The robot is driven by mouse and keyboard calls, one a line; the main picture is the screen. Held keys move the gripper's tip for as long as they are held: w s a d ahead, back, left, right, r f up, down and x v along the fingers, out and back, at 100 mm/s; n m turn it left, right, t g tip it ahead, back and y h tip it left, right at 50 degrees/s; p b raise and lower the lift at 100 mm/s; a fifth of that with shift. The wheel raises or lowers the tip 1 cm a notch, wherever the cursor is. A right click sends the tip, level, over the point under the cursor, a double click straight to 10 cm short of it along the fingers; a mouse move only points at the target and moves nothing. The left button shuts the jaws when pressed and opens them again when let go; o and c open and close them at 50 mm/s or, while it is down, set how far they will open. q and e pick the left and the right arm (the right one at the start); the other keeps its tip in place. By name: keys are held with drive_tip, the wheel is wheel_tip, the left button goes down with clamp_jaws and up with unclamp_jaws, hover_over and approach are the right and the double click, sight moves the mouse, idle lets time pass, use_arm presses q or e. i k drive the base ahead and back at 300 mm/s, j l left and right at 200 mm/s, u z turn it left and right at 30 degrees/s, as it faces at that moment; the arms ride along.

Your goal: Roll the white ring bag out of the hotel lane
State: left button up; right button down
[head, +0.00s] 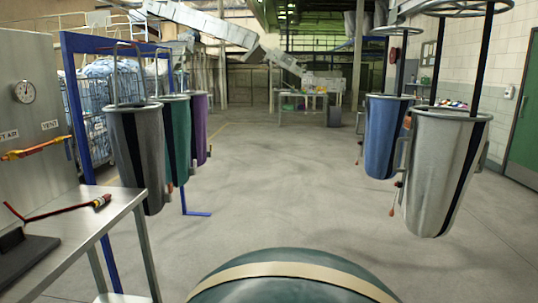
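A pale grey-white bag (441,170) with a dark vertical stripe hangs at the right, nearest of the two bags there. Dark straps join its open rim to a metal ring (455,8) above. Its bottom appears to be clear of the floor, and a red-tipped cord hangs at its left side. It is the closest match to a white ring bag; no bag is plainly pure white. Neither of my grippers shows in the head view.
A blue bag (384,135) hangs behind the pale one. Dark grey (139,150), green (175,135) and purple (199,128) bags hang at left, beyond a metal table (105,215). A rounded green shape with a tan band (290,272) fills the bottom centre. The middle floor (285,185) is open.

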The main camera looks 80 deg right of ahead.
sight(445, 146)
drive_tip(key=z, duration=3.45)
drive_tip(key=i+j+z, duration=0.2)
drive_tip(key=i, duration=0.25)
drive_tip(key=i+j+z, duration=0.2)
drive_tip(key=i, duration=0.25)
drive_tip(key=i+j+z, duration=0.2)
drive_tip(key=i+j, duration=0.15)
drive_tip(key=i, duration=0.05)
